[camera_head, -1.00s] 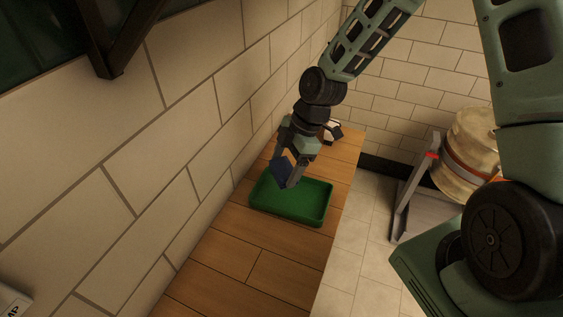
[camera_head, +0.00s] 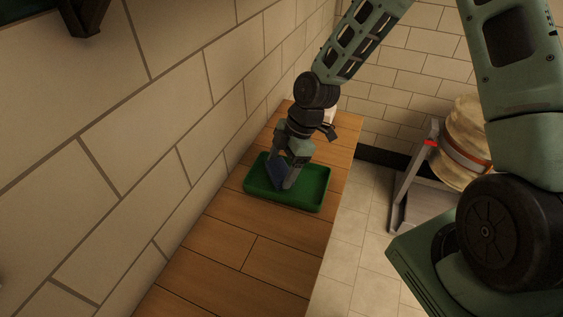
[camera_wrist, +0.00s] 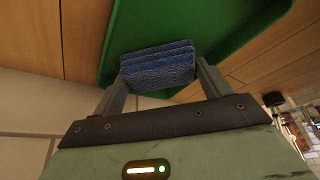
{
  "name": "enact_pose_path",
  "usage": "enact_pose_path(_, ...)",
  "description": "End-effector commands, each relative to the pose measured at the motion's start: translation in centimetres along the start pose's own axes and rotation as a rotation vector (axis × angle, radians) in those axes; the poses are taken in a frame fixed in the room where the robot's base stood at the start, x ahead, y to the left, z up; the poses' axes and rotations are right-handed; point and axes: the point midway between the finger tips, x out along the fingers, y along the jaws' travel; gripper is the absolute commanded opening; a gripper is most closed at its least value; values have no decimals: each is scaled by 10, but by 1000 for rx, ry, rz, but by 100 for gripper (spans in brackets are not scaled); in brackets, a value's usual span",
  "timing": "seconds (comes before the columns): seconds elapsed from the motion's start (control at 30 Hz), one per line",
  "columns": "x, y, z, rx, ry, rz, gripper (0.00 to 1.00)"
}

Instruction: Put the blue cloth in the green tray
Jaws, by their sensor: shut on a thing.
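The blue cloth (camera_wrist: 158,68) is a small folded dark-blue piece, held between the fingers of my gripper (camera_wrist: 160,80) in the wrist view. In the head view my gripper (camera_head: 284,178) points down over the green tray, shut on the blue cloth (camera_head: 275,175). The green tray (camera_head: 307,204) is shallow, with a raised rim, and lies on the wooden counter. It also shows in the wrist view (camera_wrist: 215,38) behind the cloth. The cloth is low over the left half of the tray; I cannot tell whether it touches the tray floor.
The wooden counter (camera_head: 222,250) runs along a tiled wall (camera_head: 140,130) on the left. A white object (camera_head: 329,115) stands behind my wrist, partly hidden. A barrel (camera_head: 465,140) on a stand is at the right, beyond the tiled floor. The counter's near part is clear.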

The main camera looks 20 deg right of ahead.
Motion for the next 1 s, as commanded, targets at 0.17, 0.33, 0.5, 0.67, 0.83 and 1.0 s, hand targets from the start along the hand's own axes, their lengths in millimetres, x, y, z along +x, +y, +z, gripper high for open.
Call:
enact_pose_path(0.17,3,0,1,0,0,1,39)
enact_pose_path(0.33,3,0,1,0,0,1,39)
enact_pose_path(0.5,4,0,2,0,0,1,39)
enact_pose_path(0.67,7,0,3,0,0,1,39)
enact_pose_path(0.83,10,0,4,0,0,1,39)
enact_pose_path(1.0,13,0,5,0,0,1,39)
